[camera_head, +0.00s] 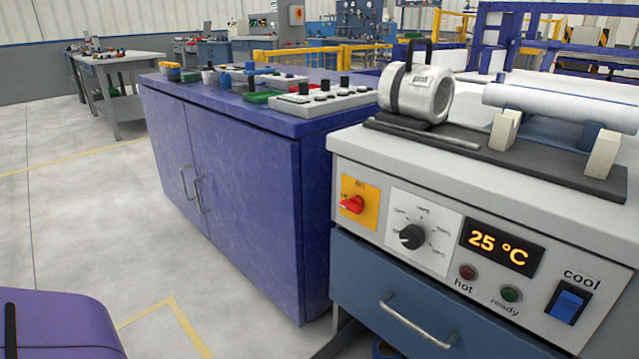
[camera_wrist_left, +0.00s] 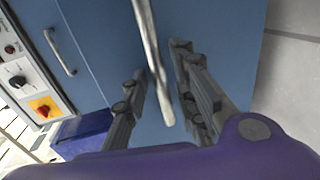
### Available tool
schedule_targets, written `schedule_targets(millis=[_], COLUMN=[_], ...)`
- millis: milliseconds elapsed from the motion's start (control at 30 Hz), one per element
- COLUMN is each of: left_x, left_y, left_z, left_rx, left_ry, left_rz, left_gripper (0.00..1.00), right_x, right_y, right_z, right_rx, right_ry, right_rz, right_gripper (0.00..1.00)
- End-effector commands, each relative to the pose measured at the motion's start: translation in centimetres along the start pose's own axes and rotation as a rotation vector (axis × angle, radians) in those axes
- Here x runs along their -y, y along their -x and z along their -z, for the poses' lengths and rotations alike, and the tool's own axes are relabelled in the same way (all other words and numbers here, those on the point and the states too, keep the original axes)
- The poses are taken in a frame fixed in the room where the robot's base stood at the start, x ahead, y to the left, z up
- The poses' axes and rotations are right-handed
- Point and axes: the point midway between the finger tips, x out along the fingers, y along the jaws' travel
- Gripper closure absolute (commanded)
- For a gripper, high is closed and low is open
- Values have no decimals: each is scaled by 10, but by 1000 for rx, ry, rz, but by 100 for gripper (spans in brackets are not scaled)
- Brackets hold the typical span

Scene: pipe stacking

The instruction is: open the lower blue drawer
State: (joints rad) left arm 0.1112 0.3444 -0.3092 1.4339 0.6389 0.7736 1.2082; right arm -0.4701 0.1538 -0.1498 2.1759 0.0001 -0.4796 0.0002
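The lower blue drawer (camera_wrist_left: 225,40) fills the middle of the left wrist view, which is strongly rotated. Its metal bar handle (camera_wrist_left: 153,62) runs between the two fingers of my left gripper (camera_wrist_left: 162,68). The fingers are spread, one on each side of the handle, with visible gaps. I cannot tell how deep the handle sits between them. In the head view the lower drawer and my left gripper are out of frame. My right gripper is in neither view.
The upper blue drawer (camera_head: 365,285) with its own handle (camera_head: 418,321) sits below the control panel (camera_head: 450,240), which reads 25 °C. It also shows in the left wrist view (camera_wrist_left: 80,25). A blue cabinet (camera_head: 245,190) stands to the left. Open floor (camera_head: 80,220) lies further left.

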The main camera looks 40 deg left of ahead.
Motion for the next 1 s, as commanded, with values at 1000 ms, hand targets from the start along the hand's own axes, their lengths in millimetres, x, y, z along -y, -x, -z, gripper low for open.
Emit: schedule_targets(millis=[1000], left_x=[0], left_y=[76], left_z=[0], left_rx=[0], left_ry=[0], left_rz=[1], left_gripper=[71], right_x=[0], right_y=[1], right_z=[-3], right_rx=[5], right_ry=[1], right_rz=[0], right_gripper=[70])
